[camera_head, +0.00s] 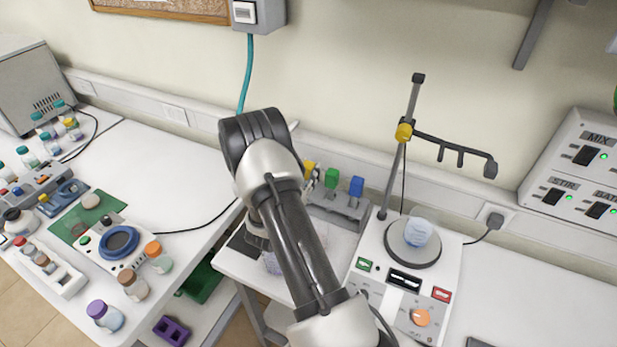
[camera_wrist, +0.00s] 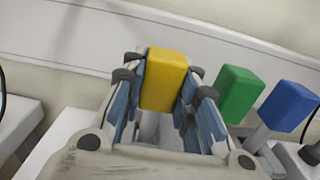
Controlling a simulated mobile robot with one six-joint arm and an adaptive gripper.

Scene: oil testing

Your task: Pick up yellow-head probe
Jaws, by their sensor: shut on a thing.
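The yellow-head probe (camera_wrist: 164,80) stands upright between the fingers of my gripper (camera_wrist: 165,95) in the wrist view. The blue-padded fingers are shut on its yellow block head from left and right. In the head view, part of the yellow head (camera_head: 309,168) shows behind my arm, at the left end of the probe rack (camera_head: 345,209). My arm hides most of the gripper there. The probe's lower part is hidden, so I cannot tell whether it still sits in the rack.
A green-head probe (camera_head: 331,177) and a blue-head probe (camera_head: 356,186) stand close to the right. A hotplate stirrer (camera_head: 403,281) with a beaker (camera_head: 418,232) and a clamp stand (camera_head: 409,110) is further right. The wall is just behind the rack.

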